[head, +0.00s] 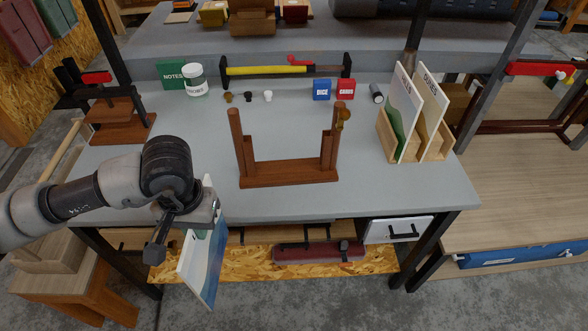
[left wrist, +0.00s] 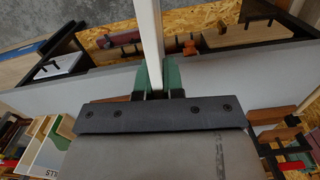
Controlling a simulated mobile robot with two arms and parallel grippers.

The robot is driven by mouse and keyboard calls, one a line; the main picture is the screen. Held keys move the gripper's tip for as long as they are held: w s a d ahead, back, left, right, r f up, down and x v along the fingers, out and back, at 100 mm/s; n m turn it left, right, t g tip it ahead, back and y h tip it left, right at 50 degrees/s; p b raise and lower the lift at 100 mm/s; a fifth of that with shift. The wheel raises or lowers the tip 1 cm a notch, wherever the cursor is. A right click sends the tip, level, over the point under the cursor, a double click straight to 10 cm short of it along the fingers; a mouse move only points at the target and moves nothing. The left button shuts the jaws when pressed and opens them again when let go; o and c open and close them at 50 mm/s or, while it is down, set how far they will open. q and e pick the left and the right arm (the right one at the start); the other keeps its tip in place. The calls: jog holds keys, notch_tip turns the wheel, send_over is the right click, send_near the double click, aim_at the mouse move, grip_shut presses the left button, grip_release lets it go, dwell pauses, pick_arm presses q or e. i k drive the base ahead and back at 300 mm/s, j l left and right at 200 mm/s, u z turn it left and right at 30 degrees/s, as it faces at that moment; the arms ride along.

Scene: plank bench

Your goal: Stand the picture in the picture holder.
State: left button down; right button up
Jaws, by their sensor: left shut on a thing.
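The picture (head: 206,265), a thin panel with blue and pale bands, hangs at the bench's front edge, left of centre, turned nearly edge-on. My left gripper (head: 192,226) is shut on it near its upper part. In the left wrist view my left gripper's green fingertips (left wrist: 156,76) pinch the pale edge of the picture (left wrist: 149,35). The picture holder (head: 290,172), a brown wooden base with two upright posts, stands empty on the bench, to the right of and behind my left gripper. My right gripper is in neither view.
On the grey bench, a wooden rack (head: 433,150) with upright cards stands right. A white jar (head: 195,80), a yellow-black clamp (head: 285,71), a blue box (head: 322,90) and a red box (head: 346,89) lie behind the holder. The bench front between picture and holder is clear.

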aim_at(288, 170)
jog(key=j+z, duration=0.1)
jog(key=z, duration=0.3)
jog(key=j+z, duration=0.1)
jog(key=z, duration=0.35)
jog(key=j+z, duration=0.1)
jog(key=z, duration=0.3)
jog(key=k+j+z, duration=0.4)
jog(key=j, duration=0.2)
jog(key=k+j+z, duration=0.4)
jog(key=k+j, duration=0.1)
jog(key=j, duration=0.45)
jog(key=i, duration=0.35)
